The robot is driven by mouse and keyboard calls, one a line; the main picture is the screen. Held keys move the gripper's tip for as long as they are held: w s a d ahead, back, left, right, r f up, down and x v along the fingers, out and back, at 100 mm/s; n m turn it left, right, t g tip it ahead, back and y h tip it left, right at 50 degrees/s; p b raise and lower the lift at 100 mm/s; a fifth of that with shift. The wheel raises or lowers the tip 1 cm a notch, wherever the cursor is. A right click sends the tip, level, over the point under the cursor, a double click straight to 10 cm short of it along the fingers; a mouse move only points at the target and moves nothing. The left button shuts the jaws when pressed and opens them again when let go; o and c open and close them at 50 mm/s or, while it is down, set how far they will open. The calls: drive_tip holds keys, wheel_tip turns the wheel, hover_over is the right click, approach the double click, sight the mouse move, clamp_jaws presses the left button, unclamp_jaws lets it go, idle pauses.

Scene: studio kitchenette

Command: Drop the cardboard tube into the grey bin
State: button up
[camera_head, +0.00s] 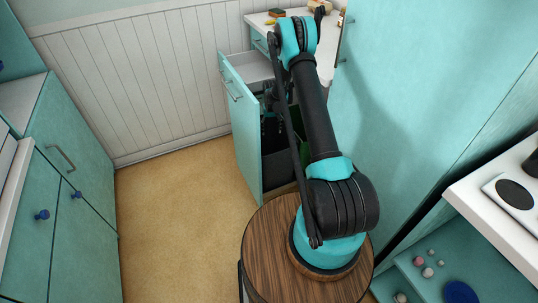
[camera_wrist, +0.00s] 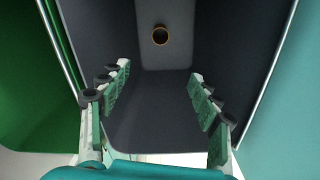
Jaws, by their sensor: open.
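The cardboard tube (camera_wrist: 160,36) shows in the wrist view as a small brown ring with a dark middle, seen end-on inside the grey bin (camera_wrist: 150,115), near the bin's light grey floor area. It is apart from my fingers. My gripper (camera_wrist: 160,90) is open, with nothing between its green-padded fingers, and it points down into the grey bin. In the head view my gripper is mostly hidden behind my arm, over the pull-out. The grey bin (camera_head: 278,170) shows there as a dark box in the pull-out; the tube is not visible in that view.
A green bin (camera_wrist: 30,85) stands beside the grey bin, to the left in the wrist view. The teal pull-out front (camera_head: 242,130) stands open. A counter (camera_head: 262,18) with small items lies behind. Floor (camera_head: 175,220) to the left is clear.

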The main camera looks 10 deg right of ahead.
drive_tip(key=shift+r, duration=0.1)
wheel_tip(320, 180, up, 12)
idle(0.5)
